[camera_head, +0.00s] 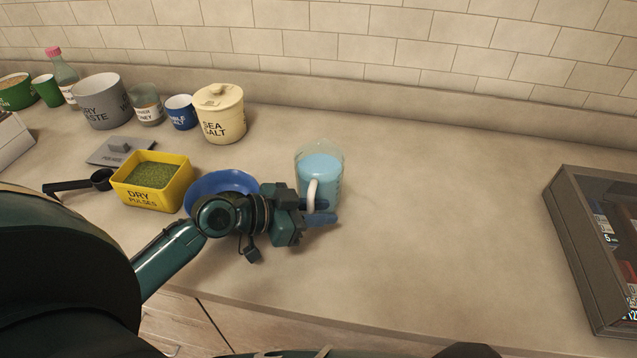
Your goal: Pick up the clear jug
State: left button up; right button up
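The clear jug (332,183) stands upright on the counter, with pale blue contents and a whitish handle (312,193) facing front left. My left gripper (325,211) reaches in from the left, low at the jug's front. The gripper hides part of the jug's lower front. My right gripper is not in view.
A blue bowl (232,182) sits just left of the jug, partly behind my arm. A yellow dry pulses tub (140,196), black scoop (80,185) and sea salt crock (221,118) stand further left. A dark case (573,228) lies at right. The counter between is clear.

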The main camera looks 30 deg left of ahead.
pick_arm(q)
jog(key=shift+f, duration=0.1)
grip_shut()
notch_tip(320, 180, up, 10)
dwell(1.0)
